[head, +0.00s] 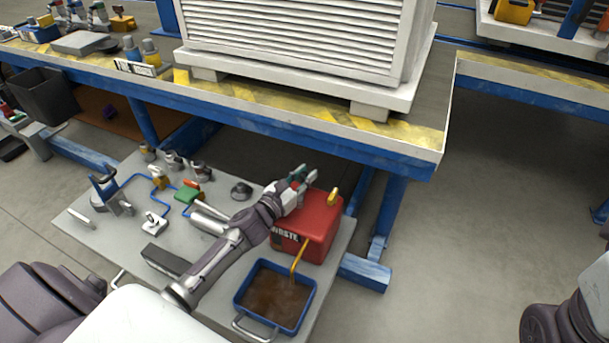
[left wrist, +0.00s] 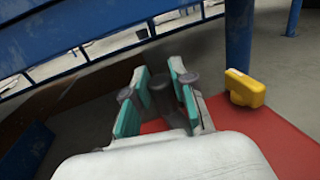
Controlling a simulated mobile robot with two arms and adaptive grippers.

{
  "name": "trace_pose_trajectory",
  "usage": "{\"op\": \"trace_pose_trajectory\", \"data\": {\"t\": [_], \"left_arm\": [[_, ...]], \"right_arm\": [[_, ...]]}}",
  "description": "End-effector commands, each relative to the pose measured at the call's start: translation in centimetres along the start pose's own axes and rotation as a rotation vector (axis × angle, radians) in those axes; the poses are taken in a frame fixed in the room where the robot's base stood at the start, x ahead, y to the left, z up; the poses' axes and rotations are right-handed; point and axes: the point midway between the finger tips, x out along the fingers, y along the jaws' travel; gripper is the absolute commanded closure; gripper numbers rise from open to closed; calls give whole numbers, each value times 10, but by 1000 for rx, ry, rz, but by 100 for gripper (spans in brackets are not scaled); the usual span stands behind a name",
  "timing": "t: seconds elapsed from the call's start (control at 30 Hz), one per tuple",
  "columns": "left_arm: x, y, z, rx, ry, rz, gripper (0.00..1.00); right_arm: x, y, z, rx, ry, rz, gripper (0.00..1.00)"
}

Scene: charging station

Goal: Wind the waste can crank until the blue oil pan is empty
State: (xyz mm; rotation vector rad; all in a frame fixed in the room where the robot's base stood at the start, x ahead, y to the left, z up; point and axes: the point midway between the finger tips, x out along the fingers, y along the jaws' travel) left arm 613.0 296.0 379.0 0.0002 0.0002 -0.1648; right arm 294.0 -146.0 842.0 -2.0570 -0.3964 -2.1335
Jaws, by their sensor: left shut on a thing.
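The red waste can (head: 318,222), marked WASTE, stands on a grey low platform (head: 120,225). A yellow tube (head: 300,257) runs from it down into the blue oil pan (head: 266,320). Brown oil (head: 268,290) covers the pan's floor; its depth is hard to tell. My left gripper (head: 300,179) is above the can's top. In the left wrist view its teal-padded fingers (left wrist: 157,97) are closed around a grey knob (left wrist: 158,84), seemingly the crank handle. The rest of the crank is hidden by my gripper. My right arm shows at lower right, its gripper out of view.
A blue-framed bench edge (head: 300,128) overhangs behind the can, with a blue leg (head: 389,215) to its right. A yellow cap (head: 333,196) stands on the can and shows in the left wrist view (left wrist: 244,88). Small fittings lie left on the platform. Open floor is at right.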

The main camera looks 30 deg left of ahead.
Motion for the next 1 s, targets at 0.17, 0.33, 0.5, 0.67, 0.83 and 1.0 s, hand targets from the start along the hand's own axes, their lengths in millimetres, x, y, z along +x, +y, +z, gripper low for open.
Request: {"op": "trace_pose_trajectory", "data": {"t": [0.17, 0.33, 0.5, 0.67, 0.83, 1.0], "left_arm": [[0, -1, 0, 1, 0, -23, 100], [1, -4, 0, 2, 2, -91, 100], [3, -10, 0, 3, 4, -211, 100], [4, -17, -2, 3, 3, -357, 100], [4, -26, -4, 1, 2, -517, 100], [3, -34, -5, 0, 2, -678, 100]], "right_arm": [[1, 0, 0, 0, 1, 0, 60], [2, 1, 0, 1, -4, 3, 60], [-2, 1, 1, 3, -19, 10, 60], [-9, 1, 2, 3, -27, 10, 60], [-5, 0, 2, -2, -2, -3, 60], [4, -2, -4, -8, 49, -18, 60]]}}
